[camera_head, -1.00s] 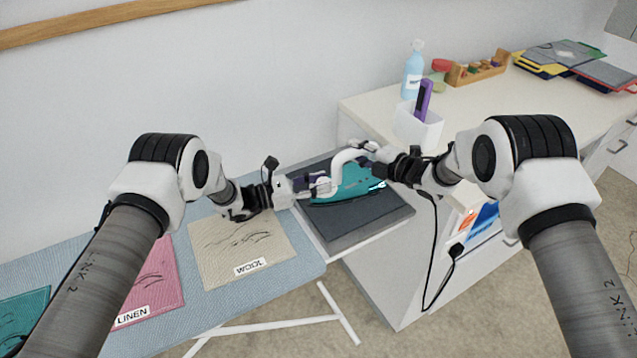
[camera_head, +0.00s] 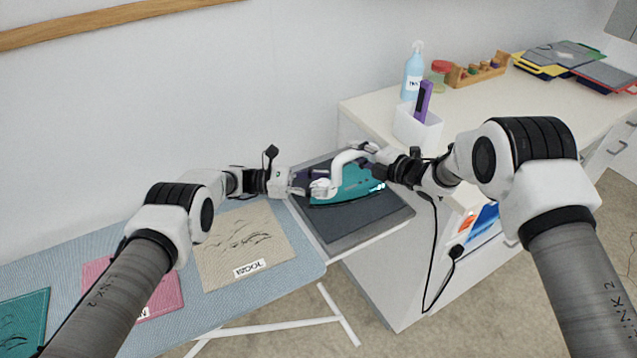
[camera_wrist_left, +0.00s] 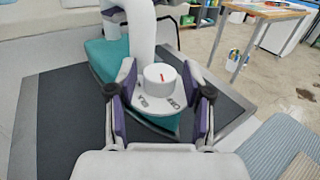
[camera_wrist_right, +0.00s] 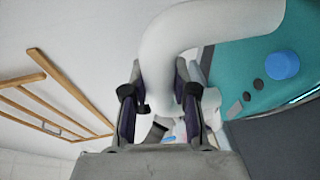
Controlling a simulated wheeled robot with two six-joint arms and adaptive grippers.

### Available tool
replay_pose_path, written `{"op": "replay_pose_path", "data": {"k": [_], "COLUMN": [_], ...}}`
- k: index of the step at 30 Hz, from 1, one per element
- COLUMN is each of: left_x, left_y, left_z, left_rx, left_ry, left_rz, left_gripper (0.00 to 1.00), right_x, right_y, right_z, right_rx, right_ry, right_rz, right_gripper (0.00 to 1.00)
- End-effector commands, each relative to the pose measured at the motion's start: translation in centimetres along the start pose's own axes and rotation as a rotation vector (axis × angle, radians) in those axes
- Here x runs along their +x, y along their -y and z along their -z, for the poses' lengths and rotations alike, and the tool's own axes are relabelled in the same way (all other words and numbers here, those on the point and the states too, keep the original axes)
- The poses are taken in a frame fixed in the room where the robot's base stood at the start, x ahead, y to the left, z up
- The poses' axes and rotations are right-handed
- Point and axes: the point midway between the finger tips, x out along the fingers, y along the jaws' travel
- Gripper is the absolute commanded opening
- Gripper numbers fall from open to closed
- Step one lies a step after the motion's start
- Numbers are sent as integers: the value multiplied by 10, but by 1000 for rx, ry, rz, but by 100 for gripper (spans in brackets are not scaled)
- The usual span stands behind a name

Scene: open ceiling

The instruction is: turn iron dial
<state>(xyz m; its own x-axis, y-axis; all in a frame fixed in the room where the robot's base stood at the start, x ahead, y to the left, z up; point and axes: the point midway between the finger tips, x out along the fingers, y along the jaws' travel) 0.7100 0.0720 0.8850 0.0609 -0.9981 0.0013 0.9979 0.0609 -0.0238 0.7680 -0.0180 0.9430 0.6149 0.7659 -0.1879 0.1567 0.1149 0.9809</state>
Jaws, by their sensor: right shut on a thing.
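The teal iron with a white handle (camera_head: 352,184) sits on a dark grey rest at the right end of the ironing board. Its round white dial (camera_wrist_left: 160,76) with a red mark shows in the left wrist view, on a white plate with small printed markings. My left gripper (camera_head: 308,187) is open, with its purple-padded fingers (camera_wrist_left: 160,98) on either side of the dial; I cannot tell whether they touch it. My right gripper (camera_head: 368,156) is shut on the white handle, which also shows between its fingers in the right wrist view (camera_wrist_right: 205,35).
The blue ironing board (camera_head: 290,262) holds a beige WOOL cloth (camera_head: 235,240) and pink and teal (camera_head: 22,312) cloths at left. The white counter (camera_head: 480,105) bears a spray bottle (camera_head: 413,75) and a white holder (camera_head: 415,125). A black cord hangs beside the cabinet.

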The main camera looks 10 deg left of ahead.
Motion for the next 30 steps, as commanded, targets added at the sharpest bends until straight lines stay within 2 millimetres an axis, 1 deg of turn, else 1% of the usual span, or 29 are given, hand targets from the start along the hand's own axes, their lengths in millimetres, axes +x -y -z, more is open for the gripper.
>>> {"op": "replay_pose_path", "data": {"k": [8, 11, 14, 21, 24, 27, 30], "left_x": [-1, -6, -22, -84, -104, -116, -120], "left_y": [0, 0, -1, -1, -1, 0, 0], "left_z": [0, 0, 0, 1, 1, 1, 0], "left_rx": [0, 0, 1, 2, 3, 1, 1], "left_ry": [0, 0, -1, -1, 0, -1, 0], "left_rz": [-1, -2, -4, -4, -3, -2, 0], "left_gripper": [60, 60, 60, 60, 60, 60, 60], "right_x": [0, 0, 0, 0, 0, 0, 0], "right_y": [1, 1, 1, 2, 2, 2, 2], "right_z": [1, 1, 1, 0, 1, 1, 1], "right_rx": [1, 1, 1, 1, 1, 1, 1], "right_ry": [-1, -1, -1, -1, -1, -1, -1], "right_rz": [2, 2, 2, 2, 3, 3, 3], "right_gripper": [0, 0, 0, 0, 0, 0, 0]}}
